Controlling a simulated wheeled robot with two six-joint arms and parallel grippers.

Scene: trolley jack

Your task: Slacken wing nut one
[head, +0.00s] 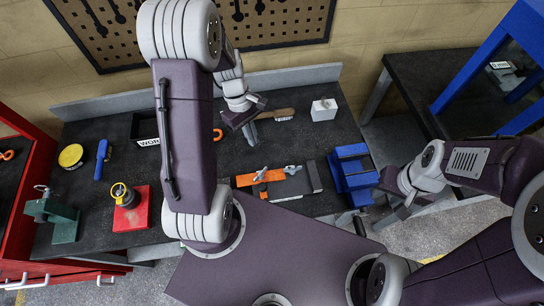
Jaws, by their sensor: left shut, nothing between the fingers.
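Two wing nuts show on a flat fixture on the bench: one (260,174) on its orange plate (245,180) and one (293,169) on its grey part to the right. I cannot tell which is number one. My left gripper (249,133) is above the bench behind the fixture, shut and empty, apart from both wing nuts. My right gripper (378,222) is off the bench's front right, beyond the blue vise-like block (350,172); its fingers are too unclear to tell whether they are open.
A wooden-handled brush (278,113) and a white block (324,109) lie behind the fixture. A red block (131,209) with a yellow-topped part, a green block (63,220) and a blue tool (102,158) are at the left. My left arm hides the bench's middle.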

